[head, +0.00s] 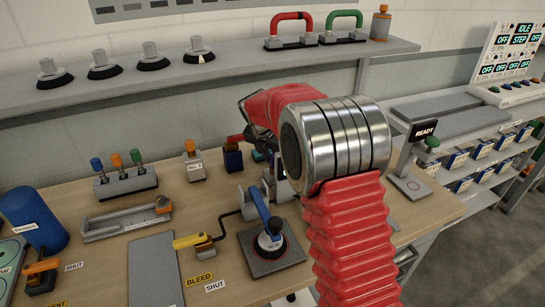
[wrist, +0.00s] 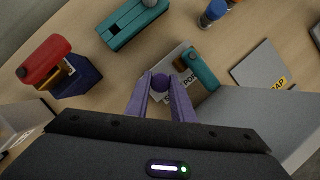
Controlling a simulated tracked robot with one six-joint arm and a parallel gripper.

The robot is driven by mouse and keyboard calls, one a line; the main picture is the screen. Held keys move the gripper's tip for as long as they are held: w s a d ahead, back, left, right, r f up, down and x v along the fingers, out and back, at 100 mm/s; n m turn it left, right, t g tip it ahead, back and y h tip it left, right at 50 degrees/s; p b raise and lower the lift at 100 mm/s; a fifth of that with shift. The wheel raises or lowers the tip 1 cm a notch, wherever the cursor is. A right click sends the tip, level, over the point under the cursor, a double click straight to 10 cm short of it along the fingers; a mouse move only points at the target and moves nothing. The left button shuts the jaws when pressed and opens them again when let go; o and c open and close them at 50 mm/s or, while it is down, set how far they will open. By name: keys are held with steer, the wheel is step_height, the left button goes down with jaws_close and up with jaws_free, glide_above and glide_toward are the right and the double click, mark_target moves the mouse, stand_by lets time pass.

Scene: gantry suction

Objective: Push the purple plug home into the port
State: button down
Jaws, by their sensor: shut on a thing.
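In the wrist view my gripper (wrist: 161,83) has its two purple-grey fingers shut on the purple plug, whose rounded purple end (wrist: 161,82) shows between the fingertips. The rest of the plug is hidden by the fingers. In the head view my red-sleeved arm hides the gripper and plug.
A teal lever (wrist: 201,68) stands close right of the fingertips. A red-topped dark blue block (wrist: 80,82) is to the left, a teal block (wrist: 132,27) beyond.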

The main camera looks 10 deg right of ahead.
steer(key=shift+f, duration=0.25)
steer(key=shift+f, duration=0.2)
steer(key=c, duration=1.5)
jaws_free()
steer(key=shift+o, duration=0.2)
steer(key=v, duration=1.3)
steer(key=shift+r, duration=0.35)
steer(key=shift+s, duration=0.1)
